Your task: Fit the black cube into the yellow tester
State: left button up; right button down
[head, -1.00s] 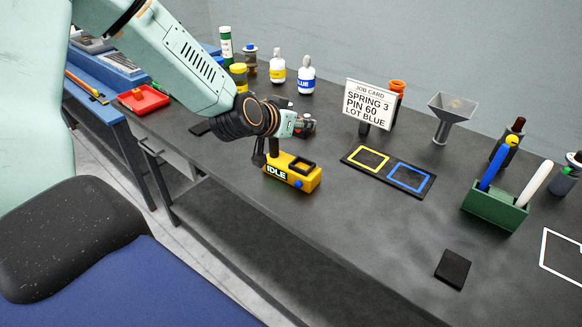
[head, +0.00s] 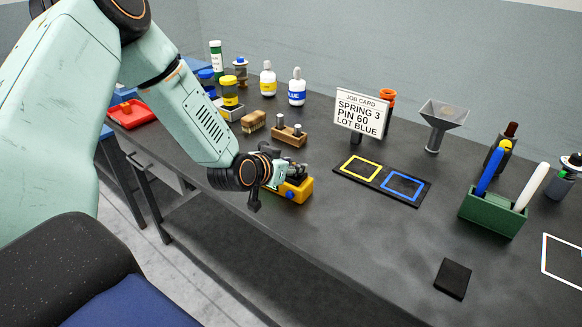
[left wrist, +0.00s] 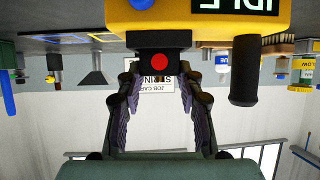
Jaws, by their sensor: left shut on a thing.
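The yellow tester (head: 300,192) stands on the bench, partly hidden behind my left gripper (head: 285,174). In the left wrist view, upside down, the tester (left wrist: 175,22) shows its IDLE display and a black handle (left wrist: 245,72). My left gripper (left wrist: 157,78) is shut on the black cube (left wrist: 158,63), which has a red dot on its facing side. The cube is at the tester's socket side and overlaps the yellow body in this view. I cannot tell whether it is inside the socket or just above it. My right gripper is not in view.
Behind the tester are a wooden block with pegs (head: 289,136), a brush (head: 253,121) and bottles (head: 297,90). To the right lie a mat with yellow and blue outlines (head: 381,181), a job card (head: 359,114) and a green pen holder (head: 490,213).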

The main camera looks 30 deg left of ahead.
pick_arm(q)
jog(key=o, duration=1.1)
jog(key=shift+s+r, duration=0.2)
jog(key=shift+o, duration=0.2)
jog(key=shift+f, duration=0.1)
jog(key=shift+w, duration=0.15)
jog(key=shift+p+v, duration=4)
jog(key=shift+v, duration=2.05)
jog(key=s+d+f+g+h, duration=0.1)
jog(key=s+d+f+g, duration=0.5)
jog(key=s+d+f, duration=0.45)
jog(key=s+d+f+g, duration=0.1)
jog(key=s+f+g, duration=0.2)
jog(key=s, duration=0.6)
jog(key=s+d+f+g+y, duration=0.1)
jog(key=s+d+f+g, duration=0.1)
jog(key=s, duration=0.7)
jog(key=shift+f+g, duration=0.6)
jog(key=shift+f, duration=0.3)
